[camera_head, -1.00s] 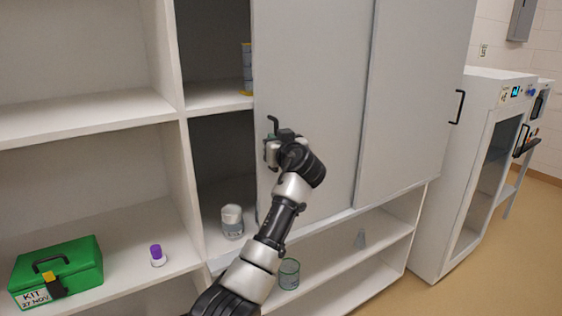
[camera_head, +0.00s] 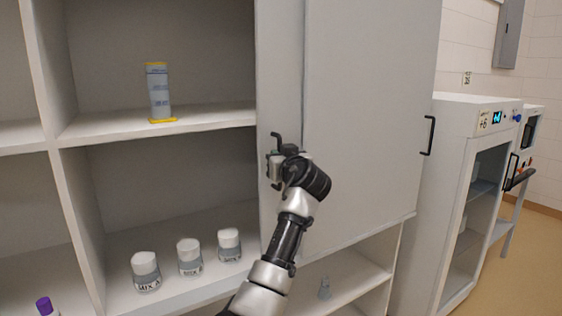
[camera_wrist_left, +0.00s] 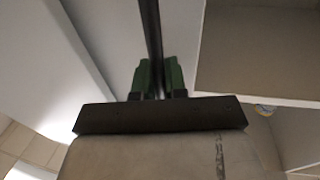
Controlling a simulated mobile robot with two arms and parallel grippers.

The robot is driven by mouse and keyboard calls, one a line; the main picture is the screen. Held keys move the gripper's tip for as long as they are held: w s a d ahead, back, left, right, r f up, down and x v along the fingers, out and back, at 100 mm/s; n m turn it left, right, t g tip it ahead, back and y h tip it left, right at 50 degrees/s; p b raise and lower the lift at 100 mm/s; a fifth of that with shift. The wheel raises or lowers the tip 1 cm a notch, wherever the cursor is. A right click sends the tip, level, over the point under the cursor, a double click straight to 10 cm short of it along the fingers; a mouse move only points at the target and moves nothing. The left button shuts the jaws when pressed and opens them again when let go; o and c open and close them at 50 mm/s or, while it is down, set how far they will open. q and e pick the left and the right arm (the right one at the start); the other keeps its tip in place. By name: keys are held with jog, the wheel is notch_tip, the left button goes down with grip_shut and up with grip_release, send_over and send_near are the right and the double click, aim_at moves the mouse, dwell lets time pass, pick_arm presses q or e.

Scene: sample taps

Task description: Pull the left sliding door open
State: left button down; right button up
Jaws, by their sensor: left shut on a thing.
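The left sliding door (camera_head: 279,60) is a light grey panel, mostly overlapped by the right door (camera_head: 370,100). A dark bar handle (camera_head: 276,143) stands near its left edge. My left gripper (camera_head: 276,160) is at this handle. In the left wrist view the green fingers of my left gripper (camera_wrist_left: 158,78) are closed around the dark handle bar (camera_wrist_left: 150,35). The cabinet opening to the left of the door is wide and shows its shelves. My right gripper is not in view.
Three white-lidded jars (camera_head: 190,257) stand on the lower shelf inside the cabinet. A purple-capped bottle (camera_head: 45,306) is at the lower left. A glass-fronted appliance (camera_head: 470,190) stands to the right.

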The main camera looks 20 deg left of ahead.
pick_arm(q)
jog(key=shift+w+d, duration=0.1)
jog(key=c, duration=1.2)
grip_release()
jog(key=shift+s+d, duration=0.15)
jog(key=shift+s, duration=0.1)
jog(key=b+v, duration=0.2)
jog(key=v, duration=0.8)
jog(key=shift+s, duration=0.1)
